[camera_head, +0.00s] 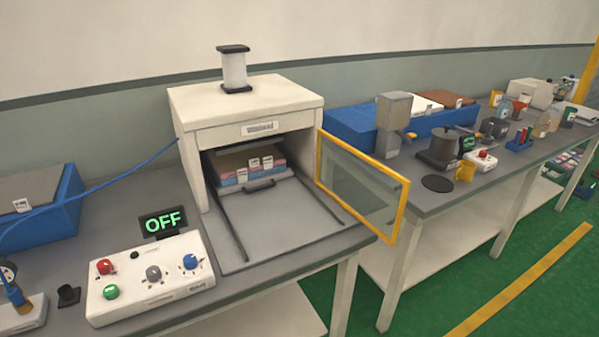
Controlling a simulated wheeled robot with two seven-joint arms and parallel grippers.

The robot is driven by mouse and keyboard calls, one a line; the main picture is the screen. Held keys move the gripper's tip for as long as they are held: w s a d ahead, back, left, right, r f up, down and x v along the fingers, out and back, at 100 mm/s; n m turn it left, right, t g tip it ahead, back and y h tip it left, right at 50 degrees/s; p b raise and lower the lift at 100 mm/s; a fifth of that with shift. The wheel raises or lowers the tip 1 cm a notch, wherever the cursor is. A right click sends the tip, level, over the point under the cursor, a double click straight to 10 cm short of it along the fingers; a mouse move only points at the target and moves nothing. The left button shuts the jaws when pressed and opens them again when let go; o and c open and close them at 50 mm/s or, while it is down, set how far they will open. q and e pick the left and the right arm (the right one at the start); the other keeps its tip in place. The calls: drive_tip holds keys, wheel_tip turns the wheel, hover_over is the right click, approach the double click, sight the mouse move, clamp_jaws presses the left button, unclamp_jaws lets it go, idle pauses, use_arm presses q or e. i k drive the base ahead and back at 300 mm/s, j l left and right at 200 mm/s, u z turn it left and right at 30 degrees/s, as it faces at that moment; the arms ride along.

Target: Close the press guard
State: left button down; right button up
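The press (249,99) is a cream box on the grey bench, with a white and black cylinder (234,70) on top. Its guard (358,185) is a yellow-framed clear panel, hinged at the right side of the press front. The guard stands swung open, out to the right and toward me. Inside the press opening lies a layered pink, blue and brown stack (247,166) with white labels. A tray with a handle (259,185) and two dark rails sits in front of it. Neither of my grippers is in view.
A control box (150,276) with coloured knobs and an OFF display (163,221) stands left of the press front. A blue bin (40,205) is at far left, with a blue cable above. A second bench (455,195) on the right holds a dispenser (393,122) and several containers.

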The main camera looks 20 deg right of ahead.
sight(406, 183)
drive_tip(key=l+u, duration=0.1)
drive_tip(key=l, duration=0.35)
drive_tip(key=l+u, duration=0.1)
drive_tip(key=l, duration=0.4)
drive_tip(key=k+l+u, duration=0.1)
drive_tip(key=l, duration=0.35)
drive_tip(key=k+l+u, duration=0.1)
drive_tip(key=l, duration=0.35)
drive_tip(key=k+l+u, duration=0.1)
drive_tip(key=l, duration=0.35)
drive_tip(key=k+l+u, duration=0.1)
drive_tip(key=l, duration=0.35)
drive_tip(key=k+l+u, duration=0.1)
drive_tip(key=l, duration=0.35)
